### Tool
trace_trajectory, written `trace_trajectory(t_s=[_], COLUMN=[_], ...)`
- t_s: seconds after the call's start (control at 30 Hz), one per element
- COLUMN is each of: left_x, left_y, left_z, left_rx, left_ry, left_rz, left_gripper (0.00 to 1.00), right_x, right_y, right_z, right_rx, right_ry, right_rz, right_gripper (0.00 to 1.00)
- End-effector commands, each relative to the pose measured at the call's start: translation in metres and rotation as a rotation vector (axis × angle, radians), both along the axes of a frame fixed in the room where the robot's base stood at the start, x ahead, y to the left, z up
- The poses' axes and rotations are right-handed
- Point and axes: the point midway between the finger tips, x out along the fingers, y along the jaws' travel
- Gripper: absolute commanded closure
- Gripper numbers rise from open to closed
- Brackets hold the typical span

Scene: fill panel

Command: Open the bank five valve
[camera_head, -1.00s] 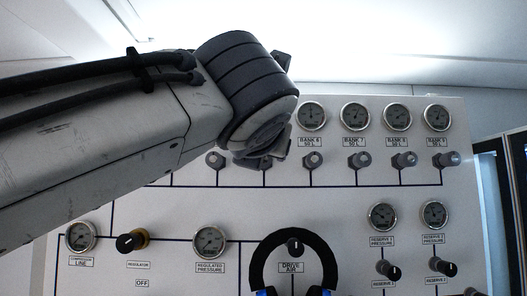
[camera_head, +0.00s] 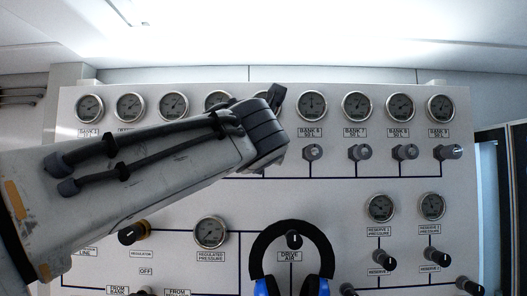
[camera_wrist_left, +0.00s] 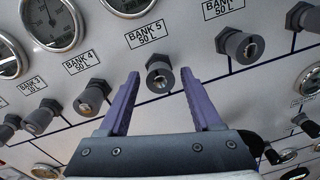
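The bank five valve (camera_wrist_left: 158,76) is a grey knob on the panel, directly below the "BANK 5 50 L" label (camera_wrist_left: 146,34) in the left wrist view. My left gripper (camera_wrist_left: 162,78) is open, with its two purple fingers reaching toward the panel on either side of this knob in the picture. The fingers appear apart from the knob; the depth left between them is hard to judge. In the head view my left arm (camera_head: 265,125) covers the bank five valve and its label. My right gripper is not in view.
The bank four valve (camera_wrist_left: 92,97) is to the left and the bank six valve (camera_wrist_left: 241,46) to the right, close by. A row of gauges (camera_head: 312,105) runs above the valves. Blue and black headphones (camera_head: 292,255) are in front of the lower panel.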

Motion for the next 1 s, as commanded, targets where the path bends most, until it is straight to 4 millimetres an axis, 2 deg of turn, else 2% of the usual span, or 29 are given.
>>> trace_trajectory(t_s=[0.03,0.13,0.17,0.57,1.0], left_x=[0.000,0.000,0.000,0.000,0.000], left_y=[0.000,0.000,0.000,0.000,0.000], left_z=[0.000,0.000,0.000,-0.001,-0.002], left_rx=[0.000,0.000,0.000,-0.063,-0.415], left_ry=[0.000,0.000,0.000,-0.001,-0.001], left_rz=[0.000,0.000,0.000,0.000,0.000], left_gripper=[0.57,0.95,1.00,1.00,1.00], right_x=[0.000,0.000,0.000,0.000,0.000], right_y=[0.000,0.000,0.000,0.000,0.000], right_z=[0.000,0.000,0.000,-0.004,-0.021], right_rx=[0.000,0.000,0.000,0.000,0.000], right_ry=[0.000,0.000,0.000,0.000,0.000], right_rz=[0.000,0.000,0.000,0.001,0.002], right_gripper=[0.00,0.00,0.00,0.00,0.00])
